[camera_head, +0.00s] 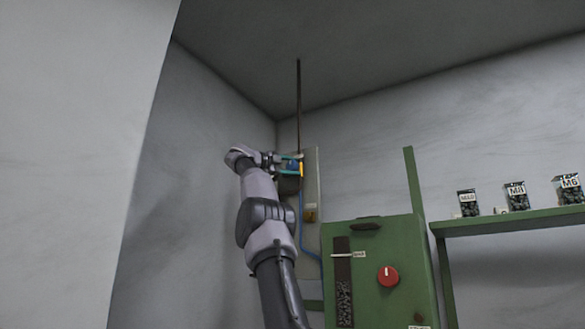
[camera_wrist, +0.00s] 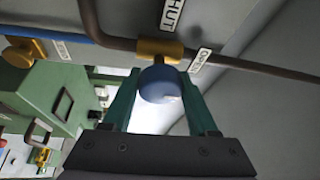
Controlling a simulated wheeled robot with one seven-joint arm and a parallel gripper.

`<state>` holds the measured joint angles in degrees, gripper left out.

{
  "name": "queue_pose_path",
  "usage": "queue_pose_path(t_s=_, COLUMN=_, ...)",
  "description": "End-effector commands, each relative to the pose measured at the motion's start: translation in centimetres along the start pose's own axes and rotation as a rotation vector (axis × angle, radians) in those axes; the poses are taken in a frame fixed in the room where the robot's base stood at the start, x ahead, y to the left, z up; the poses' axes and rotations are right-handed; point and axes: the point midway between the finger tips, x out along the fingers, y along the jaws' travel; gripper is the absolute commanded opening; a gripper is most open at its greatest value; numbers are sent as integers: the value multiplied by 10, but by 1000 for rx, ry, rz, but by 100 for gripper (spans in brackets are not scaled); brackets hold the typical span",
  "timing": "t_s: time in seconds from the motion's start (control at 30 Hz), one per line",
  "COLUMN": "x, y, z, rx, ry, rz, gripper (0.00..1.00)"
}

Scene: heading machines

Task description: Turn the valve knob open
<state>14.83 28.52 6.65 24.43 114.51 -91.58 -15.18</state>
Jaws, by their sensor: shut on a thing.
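The round blue valve knob (camera_wrist: 161,85) sits on a yellow valve body (camera_wrist: 160,48) fitted to a brown pipe (camera_wrist: 115,42). My gripper (camera_wrist: 160,76) has its two green fingers on either side of the knob and is shut on it. A label reading SHUT (camera_wrist: 172,14) is above the valve, partly cut off, and a label reading OPEN (camera_wrist: 199,60) is to its right. In the head view my gripper (camera_head: 290,166) is at the valve by the wall corner; the knob is small and partly hidden there.
A green cabinet (camera_head: 400,245) with a red knob (camera_head: 388,276) stands to the right, below the valve. A blue hose (camera_head: 301,235) and a yellow fitting (camera_head: 310,214) are under my gripper. A green shelf (camera_head: 510,220) holds labelled jars at far right.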

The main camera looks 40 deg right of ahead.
Motion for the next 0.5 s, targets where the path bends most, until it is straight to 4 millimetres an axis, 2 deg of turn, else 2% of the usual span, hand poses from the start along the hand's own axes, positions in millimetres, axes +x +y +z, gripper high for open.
queue_pose_path(t_s=0.13, x=0, y=1, z=0, rx=-2, ry=1, rz=2, gripper=4)
queue_pose_path(t_s=0.17, x=0, y=1, z=0, rx=-2, ry=1, rz=2, gripper=63)
queue_pose_path(t_s=0.2, x=0, y=1, z=0, rx=-2, ry=2, rz=2, gripper=78)
queue_pose_path(t_s=0.23, x=0, y=1, z=0, rx=-2, ry=2, rz=2, gripper=88)
queue_pose_path(t_s=0.5, x=0, y=1, z=0, rx=-1, ry=1, rz=1, gripper=88)
